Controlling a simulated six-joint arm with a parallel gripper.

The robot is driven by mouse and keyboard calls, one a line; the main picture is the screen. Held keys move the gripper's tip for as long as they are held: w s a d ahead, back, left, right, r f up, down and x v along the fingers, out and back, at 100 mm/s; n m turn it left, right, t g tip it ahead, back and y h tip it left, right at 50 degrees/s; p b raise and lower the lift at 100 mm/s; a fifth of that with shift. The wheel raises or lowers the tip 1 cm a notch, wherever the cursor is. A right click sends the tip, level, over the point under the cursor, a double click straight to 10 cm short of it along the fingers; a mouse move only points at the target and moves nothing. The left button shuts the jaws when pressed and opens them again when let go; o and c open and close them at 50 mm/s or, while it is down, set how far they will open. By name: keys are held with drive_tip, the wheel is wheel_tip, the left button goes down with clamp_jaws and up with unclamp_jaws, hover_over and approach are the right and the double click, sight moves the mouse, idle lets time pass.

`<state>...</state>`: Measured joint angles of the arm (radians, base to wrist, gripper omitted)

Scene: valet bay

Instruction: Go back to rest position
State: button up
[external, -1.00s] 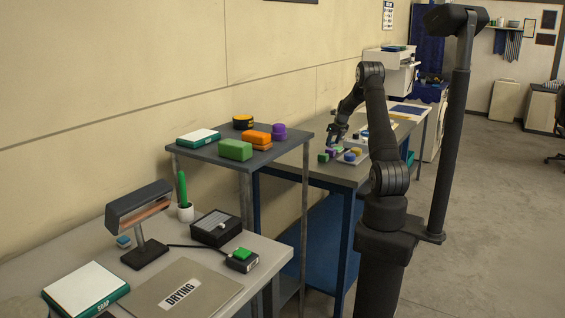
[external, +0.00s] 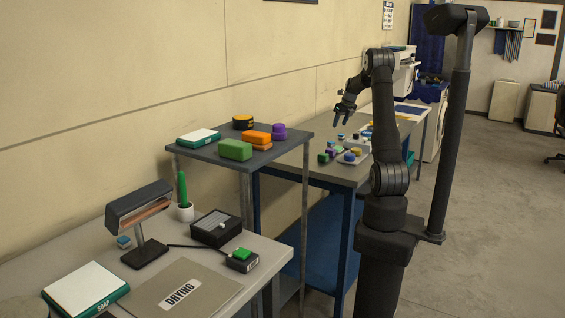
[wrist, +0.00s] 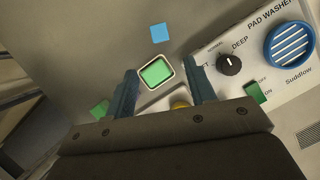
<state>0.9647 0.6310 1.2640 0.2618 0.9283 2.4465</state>
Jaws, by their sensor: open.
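My gripper (external: 341,119) is open and empty, raised in the air above the far grey table (external: 338,172), with its fingers pointing down. In the wrist view the two fingers (wrist: 159,76) are spread apart. Between and below them is a green block or pad in a pale square frame (wrist: 157,72). A blue square piece (wrist: 159,33) lies beyond it on the grey surface. A green piece (wrist: 100,108) shows outside the left finger, and a yellow one (wrist: 180,104) is mostly hidden by the gripper body.
The pad washer panel (wrist: 265,60), with a dial and blue vent, is at right in the wrist view. Several small coloured pieces lie under my gripper. A higher shelf table (external: 204,152) with sponges and a front table (external: 262,244) with a lamp stand nearer.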

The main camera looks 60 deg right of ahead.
sight(332, 142)
drive_tip(key=x, duration=1.2)
drive_tip(key=shift+w, duration=0.1)
wheel_tip(332, 142, up, 3)
drive_tip(key=shift+d, duration=0.1)
drive_tip(key=shift+r, duration=0.45)
